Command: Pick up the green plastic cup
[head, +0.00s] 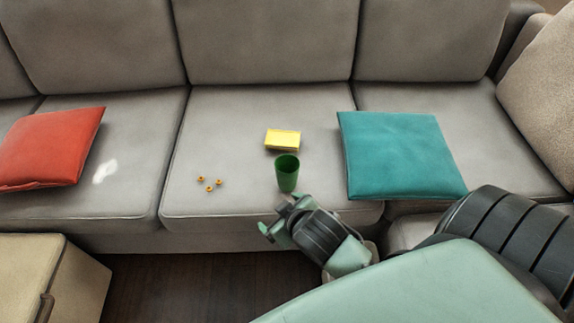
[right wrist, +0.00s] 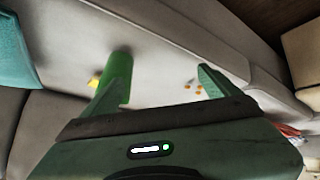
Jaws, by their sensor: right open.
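The green plastic cup (head: 287,174) stands upright on the middle seat cushion of a grey sofa, near its front edge. My right gripper (head: 278,218) is just in front of the cup in the head view, over the front edge of the seat. In the right wrist view the cup (right wrist: 124,66) shows beyond the left fingertip, which hides part of it. The right gripper (right wrist: 163,78) is open there with nothing between its fingers. I cannot tell whether a finger touches the cup. My left gripper is in neither view.
A yellow box (head: 283,140) lies just behind the cup. Several small orange objects (head: 210,184) lie left of it. A teal cushion (head: 398,155) is on the right and a red cushion (head: 50,147) on the left. A beige cabinet (head: 50,275) stands at front left.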

